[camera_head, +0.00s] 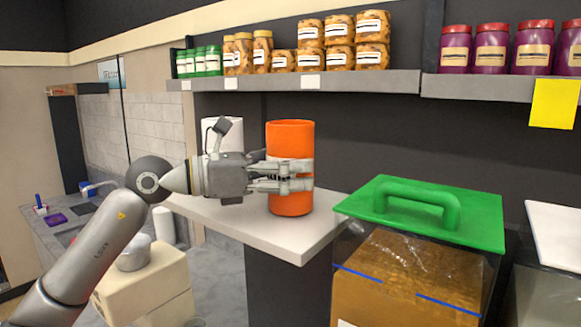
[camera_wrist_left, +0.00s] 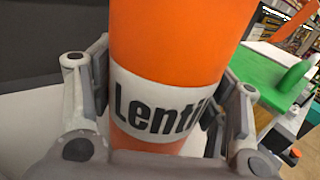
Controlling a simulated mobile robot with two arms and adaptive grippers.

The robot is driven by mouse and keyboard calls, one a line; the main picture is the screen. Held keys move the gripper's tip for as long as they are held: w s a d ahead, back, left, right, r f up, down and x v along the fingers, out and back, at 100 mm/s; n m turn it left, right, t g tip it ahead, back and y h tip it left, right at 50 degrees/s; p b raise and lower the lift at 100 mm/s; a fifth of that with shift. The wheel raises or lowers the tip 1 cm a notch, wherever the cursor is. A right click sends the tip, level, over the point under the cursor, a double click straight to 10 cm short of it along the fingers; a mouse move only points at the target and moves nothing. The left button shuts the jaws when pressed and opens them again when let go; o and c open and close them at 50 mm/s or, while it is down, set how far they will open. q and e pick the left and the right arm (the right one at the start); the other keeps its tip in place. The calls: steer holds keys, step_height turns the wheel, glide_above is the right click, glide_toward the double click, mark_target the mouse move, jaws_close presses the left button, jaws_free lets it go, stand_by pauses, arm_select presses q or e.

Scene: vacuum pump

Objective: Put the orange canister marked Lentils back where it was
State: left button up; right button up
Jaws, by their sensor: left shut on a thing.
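The orange canister (camera_head: 291,137) is upright at the white shelf (camera_head: 270,238) in the head view. Its base overlaps the shelf top; I cannot tell whether it rests on it or is just above. In the left wrist view the canister (camera_wrist_left: 170,40) fills the middle, and its white label reads "Lenti", with the rest hidden. My left gripper (camera_head: 290,178) is shut on the canister, with fingers on both sides of it. The gripper also shows in the left wrist view (camera_wrist_left: 160,115). My right gripper is in neither view.
A white canister (camera_head: 222,128) stands on the shelf behind my left gripper. A clear bin with a green handled lid (camera_head: 440,225) stands to the right. An upper shelf (camera_head: 350,82) with several jars hangs above. The shelf's front right corner is bare.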

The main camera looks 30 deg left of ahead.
arm_select(q)
steer(key=o, duration=1)
steer(key=shift+f, duration=0.2)
steer(key=o, duration=0.5)
steer(key=shift+r, duration=0.1)
